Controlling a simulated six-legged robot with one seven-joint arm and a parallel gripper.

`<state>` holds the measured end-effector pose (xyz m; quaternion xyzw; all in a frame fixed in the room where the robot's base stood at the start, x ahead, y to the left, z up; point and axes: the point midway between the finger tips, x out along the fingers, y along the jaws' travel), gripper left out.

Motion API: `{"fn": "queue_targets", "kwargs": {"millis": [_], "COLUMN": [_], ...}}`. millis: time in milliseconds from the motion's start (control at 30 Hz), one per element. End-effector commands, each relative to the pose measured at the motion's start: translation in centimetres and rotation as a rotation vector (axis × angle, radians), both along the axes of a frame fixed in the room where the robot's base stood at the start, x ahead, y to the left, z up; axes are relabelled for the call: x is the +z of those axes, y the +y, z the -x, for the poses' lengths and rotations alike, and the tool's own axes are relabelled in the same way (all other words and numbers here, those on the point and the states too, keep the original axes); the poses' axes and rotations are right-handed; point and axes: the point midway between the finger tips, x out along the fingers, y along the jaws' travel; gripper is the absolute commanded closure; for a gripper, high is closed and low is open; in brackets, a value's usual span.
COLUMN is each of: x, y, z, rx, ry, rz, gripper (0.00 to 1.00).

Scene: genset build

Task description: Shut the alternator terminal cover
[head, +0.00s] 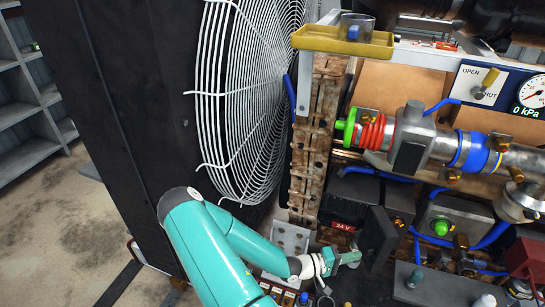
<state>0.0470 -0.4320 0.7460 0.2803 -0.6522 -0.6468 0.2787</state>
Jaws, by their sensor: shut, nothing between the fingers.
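My gripper (353,258) is at the lower middle of the head view, at the end of my teal arm. It is shut and empty, with its tip pointing right. A dark, flat upright panel (379,238) stands just right of the fingertips and looks like the terminal cover, standing open at an angle. I cannot tell whether the fingertips touch it. The terminals behind it cannot be made out from here. A dark box labelled 24 V (344,223) sits just above and left of my gripper.
A large wire fan guard (245,95) and black radiator side (120,110) stand at the left. A rusty post (313,150) rises beside the guard. Pipes with a blue clamp (472,152), and a box with a green button (441,226), crowd the right. A yellow tray (318,39) is above.

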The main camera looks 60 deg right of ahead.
Motion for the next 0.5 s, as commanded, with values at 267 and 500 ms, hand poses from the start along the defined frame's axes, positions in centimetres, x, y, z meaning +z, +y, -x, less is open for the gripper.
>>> {"fn": "queue_targets", "kwargs": {"millis": [267, 500], "x": [0.4, 2.0], "y": [0.6, 3.7], "z": [-1.4, -6.5], "rx": [-0.015, -0.081], "ry": [-0.035, -0.167], "rz": [-0.012, -0.099], "gripper": [1.00, 1.00]}}
